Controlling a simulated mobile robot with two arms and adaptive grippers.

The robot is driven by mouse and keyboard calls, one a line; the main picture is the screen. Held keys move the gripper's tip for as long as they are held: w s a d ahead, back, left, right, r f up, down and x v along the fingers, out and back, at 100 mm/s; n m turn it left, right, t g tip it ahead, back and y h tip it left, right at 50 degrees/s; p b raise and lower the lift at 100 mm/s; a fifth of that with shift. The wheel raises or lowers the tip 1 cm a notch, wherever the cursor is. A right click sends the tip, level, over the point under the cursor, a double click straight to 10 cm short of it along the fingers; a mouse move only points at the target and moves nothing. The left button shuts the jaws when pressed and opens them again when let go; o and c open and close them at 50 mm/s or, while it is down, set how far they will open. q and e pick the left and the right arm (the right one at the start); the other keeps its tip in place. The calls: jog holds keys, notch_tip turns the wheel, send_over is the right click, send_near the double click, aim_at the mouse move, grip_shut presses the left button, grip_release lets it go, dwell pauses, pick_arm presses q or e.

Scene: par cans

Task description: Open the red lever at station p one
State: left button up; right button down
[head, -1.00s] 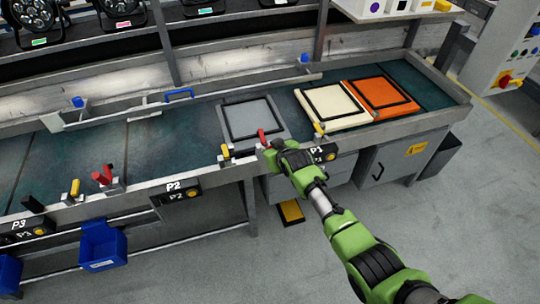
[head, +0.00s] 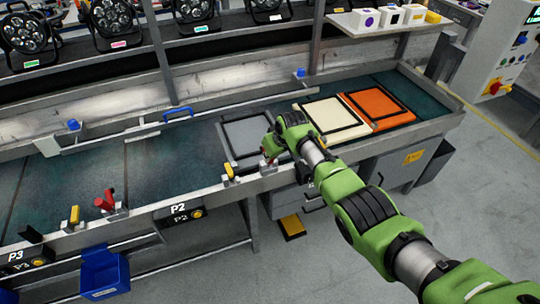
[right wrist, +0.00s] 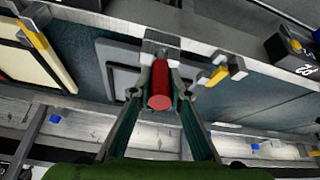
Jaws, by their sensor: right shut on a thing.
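The red lever (right wrist: 160,86) shows in the right wrist view, its rounded end facing the camera, on a grey bracket at the bench edge. My right gripper (right wrist: 161,92) has one finger on each side of the lever and is shut on it. In the head view, my right gripper (head: 268,150) is at the bench's front edge by the grey panel (head: 238,127), and it hides most of the lever. My arm covers the P1 label. My left gripper is in neither view.
A yellow lever (right wrist: 219,76) stands close beside the red one; it also shows in the head view (head: 229,172). Cream (head: 330,117) and orange (head: 379,104) panels lie to the right. Another red lever (head: 109,197) stands left of the P2 label (head: 178,209).

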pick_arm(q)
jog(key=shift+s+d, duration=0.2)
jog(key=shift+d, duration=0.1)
pick_arm(e)
jog(key=c, duration=1.9)
grip_release()
jog(key=shift+w, duration=0.1)
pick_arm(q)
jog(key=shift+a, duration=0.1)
pick_arm(e)
jog(key=shift+v, duration=1.2)
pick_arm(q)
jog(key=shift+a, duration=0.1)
pick_arm(e)
jog(key=v, duration=0.9)
jog(key=shift+r, duration=0.2)
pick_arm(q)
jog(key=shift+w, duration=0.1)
pick_arm(e)
jog(key=shift+f, duration=0.15)
